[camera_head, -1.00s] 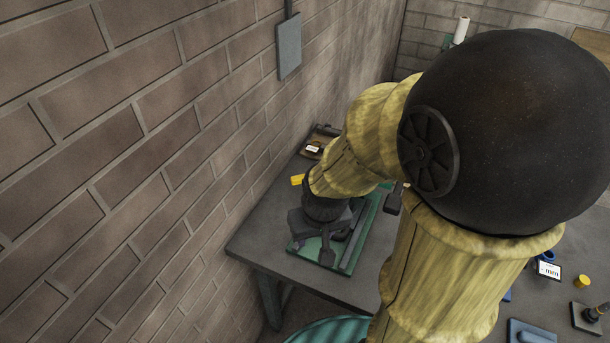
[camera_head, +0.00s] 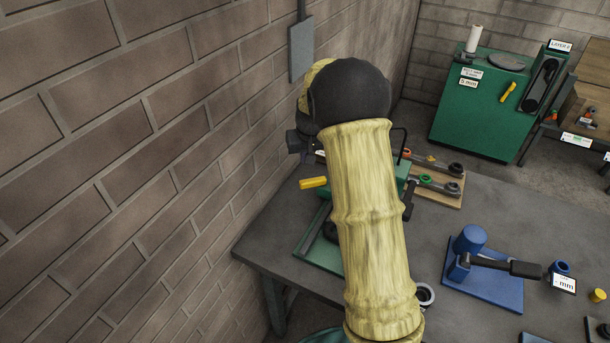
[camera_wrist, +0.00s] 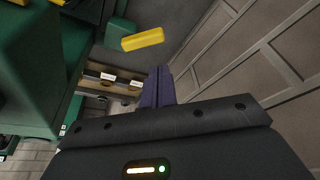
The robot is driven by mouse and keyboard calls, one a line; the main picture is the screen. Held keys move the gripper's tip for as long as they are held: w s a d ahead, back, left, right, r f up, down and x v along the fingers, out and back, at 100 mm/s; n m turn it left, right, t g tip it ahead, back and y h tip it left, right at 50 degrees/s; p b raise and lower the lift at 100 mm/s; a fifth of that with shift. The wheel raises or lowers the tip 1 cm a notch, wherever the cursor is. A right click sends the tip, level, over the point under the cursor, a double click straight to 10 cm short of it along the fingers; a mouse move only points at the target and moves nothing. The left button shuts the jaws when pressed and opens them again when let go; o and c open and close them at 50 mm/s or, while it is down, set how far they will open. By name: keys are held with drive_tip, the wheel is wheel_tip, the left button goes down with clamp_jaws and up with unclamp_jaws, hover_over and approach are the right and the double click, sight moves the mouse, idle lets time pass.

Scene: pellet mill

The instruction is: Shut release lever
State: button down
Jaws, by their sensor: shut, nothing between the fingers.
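A yellow lever (camera_head: 313,182) sticks out to the left from the green fixture (camera_head: 304,252) on the bench, toward the brick wall. I take it for the release lever. It also shows in the wrist view (camera_wrist: 143,39), beside a green block. My gripper (camera_wrist: 157,88) is shut and empty, its fingers below the yellow lever in the wrist picture and apart from it there. In the head view my gripper's dark body shows near the wall, above the lever in the picture.
The brick wall (camera_head: 130,150) runs close along the left. A blue press (camera_head: 484,290) stands on the grey bench (camera_head: 470,205), right of my arm. A board with several ring-ended tools (camera_head: 440,185) lies behind. A green machine (camera_head: 466,110) stands at the back.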

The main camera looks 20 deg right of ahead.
sight(313, 183)
drive_tip(key=w+d+f, duration=0.1)
drive_tip(key=w+f, duration=0.1)
drive_tip(key=w, duration=0.4)
drive_tip(key=shift+d+f, duration=0.15)
drive_tip(key=shift+s, duration=0.1)
wheel_tip(313, 183, down, 9)
drive_tip(key=p, duration=0.5)
drive_tip(key=shift+s+f, duration=0.2)
drive_tip(key=shift+s, duration=0.15)
